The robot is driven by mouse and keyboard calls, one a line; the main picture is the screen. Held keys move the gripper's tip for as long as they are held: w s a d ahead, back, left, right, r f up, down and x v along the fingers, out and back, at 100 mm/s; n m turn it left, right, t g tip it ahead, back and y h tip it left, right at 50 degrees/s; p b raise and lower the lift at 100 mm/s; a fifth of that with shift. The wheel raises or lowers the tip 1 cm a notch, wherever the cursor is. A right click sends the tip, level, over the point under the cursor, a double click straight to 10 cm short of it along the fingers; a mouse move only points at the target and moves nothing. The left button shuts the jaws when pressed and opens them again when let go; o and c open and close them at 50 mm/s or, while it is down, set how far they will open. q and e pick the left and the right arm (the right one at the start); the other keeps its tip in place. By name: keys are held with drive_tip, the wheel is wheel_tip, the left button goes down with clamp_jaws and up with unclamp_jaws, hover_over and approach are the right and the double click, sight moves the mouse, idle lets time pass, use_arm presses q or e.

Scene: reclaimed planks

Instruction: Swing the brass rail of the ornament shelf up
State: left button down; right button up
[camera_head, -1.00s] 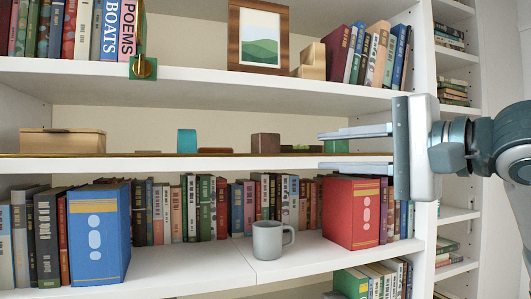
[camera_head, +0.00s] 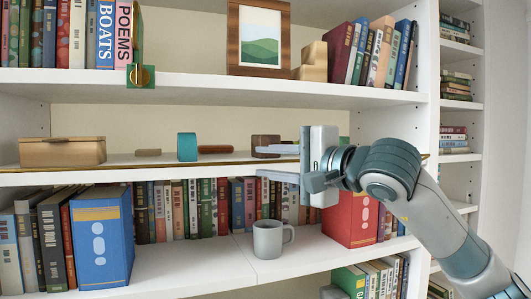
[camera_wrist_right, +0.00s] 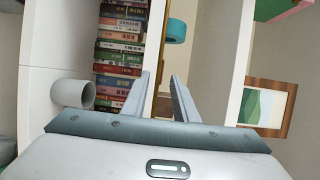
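The ornament shelf (camera_head: 120,178) is the middle white shelf. Its brass rail (camera_head: 110,168) is a thin dark-gold strip lying low along the shelf's front edge. My right gripper (camera_head: 259,160) is in front of the shelf, towards its right half, with its fingers pointing left in the head view. One finger is above the other, with a gap at the rail's height. I cannot tell whether either finger touches the rail. In the right wrist view the two fingers (camera_wrist_right: 159,76) are apart and hold nothing that I can see. The left gripper is not in view.
On the ornament shelf are a wooden box (camera_head: 62,151), a teal ring (camera_head: 187,147) and a brown block (camera_head: 264,142). A grey mug (camera_head: 268,240) and books stand below.

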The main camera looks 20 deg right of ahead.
drive_tip(key=shift+w+a, duration=0.25)
drive_tip(key=shift+w, duration=0.25)
clamp_jaws()
drive_tip(key=shift+r, duration=0.1)
